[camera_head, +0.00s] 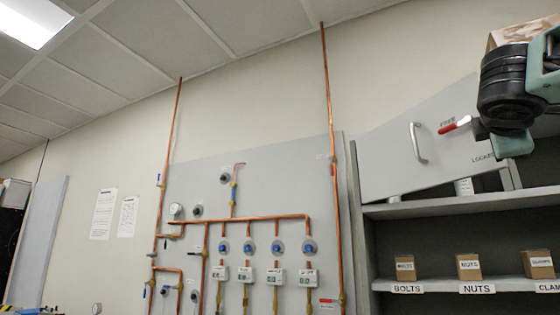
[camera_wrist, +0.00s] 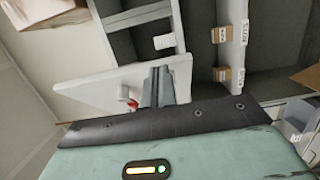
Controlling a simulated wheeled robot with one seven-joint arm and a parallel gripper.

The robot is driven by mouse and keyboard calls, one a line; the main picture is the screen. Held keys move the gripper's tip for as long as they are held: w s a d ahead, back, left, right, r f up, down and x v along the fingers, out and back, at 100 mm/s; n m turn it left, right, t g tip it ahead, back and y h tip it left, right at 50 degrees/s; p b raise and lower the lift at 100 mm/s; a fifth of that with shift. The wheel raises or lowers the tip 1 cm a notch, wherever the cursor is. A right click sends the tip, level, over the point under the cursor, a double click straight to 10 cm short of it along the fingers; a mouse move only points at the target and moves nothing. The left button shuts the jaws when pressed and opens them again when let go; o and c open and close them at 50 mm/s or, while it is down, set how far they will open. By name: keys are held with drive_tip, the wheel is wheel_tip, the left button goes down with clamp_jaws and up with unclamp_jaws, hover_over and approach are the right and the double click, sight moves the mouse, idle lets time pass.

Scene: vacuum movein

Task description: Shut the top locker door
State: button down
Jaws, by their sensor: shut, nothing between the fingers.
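The top locker door (camera_head: 415,140) is a light grey panel at the upper right of the head view, hanging open at an angle. It has a pale bar handle (camera_head: 418,142) and a red-tipped latch lever (camera_head: 455,125) between the words FREE and LOCKED. In the wrist view the door (camera_wrist: 95,88) is a pale panel with the red lever tip (camera_wrist: 131,103). My gripper (camera_wrist: 157,82) is shut and empty, overlapping the door in that view. Whether it touches the door I cannot tell. In the head view my wrist covers the door's right end.
Below the door is a grey shelf unit (camera_head: 450,208) with small labelled boxes, including a NUTS box (camera_head: 469,266). A cardboard box (camera_head: 515,32) is high at the right. Copper pipes and valves on a wall panel (camera_head: 275,180) stand left of the locker.

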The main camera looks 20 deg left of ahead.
drive_tip(key=w+d+n+y+p, duration=0.1)
drive_tip(key=w+d+p, duration=0.5)
drive_tip(key=w, duration=0.4)
drive_tip(key=w+d+n+y+p, duration=0.1)
drive_tip(key=w+d+y+p, duration=0.1)
drive_tip(key=w+d+p, duration=0.4)
drive_tip(key=shift+w+d+t+y, duration=0.35)
drive_tip(key=shift+w+d, duration=1.05)
drive_tip(key=shift+w, duration=0.85)
